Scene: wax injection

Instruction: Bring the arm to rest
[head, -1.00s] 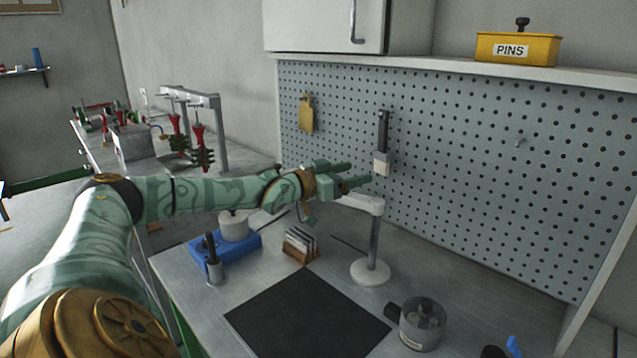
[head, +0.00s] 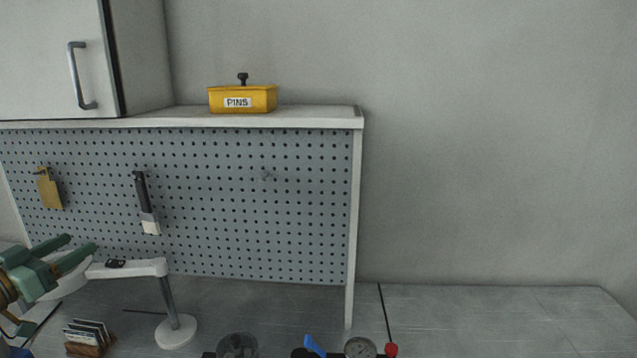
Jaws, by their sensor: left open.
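My left gripper (head: 75,253) shows at the lower left edge of the head view. Its two green fingers point right and are apart, with nothing between them. It is beside the white arm of a small stand (head: 176,330) and in front of the pegboard; whether it touches the stand arm I cannot tell. Most of my left arm is out of the picture. My right gripper is not in view.
A pegboard (head: 240,215) holds a brush (head: 145,205) and a yellow tag (head: 49,190). A yellow PINS box (head: 243,99) sits on the shelf above. A card holder (head: 88,338) and a round metal pot (head: 237,346) stand low on the bench. The bench at right (head: 500,315) is clear.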

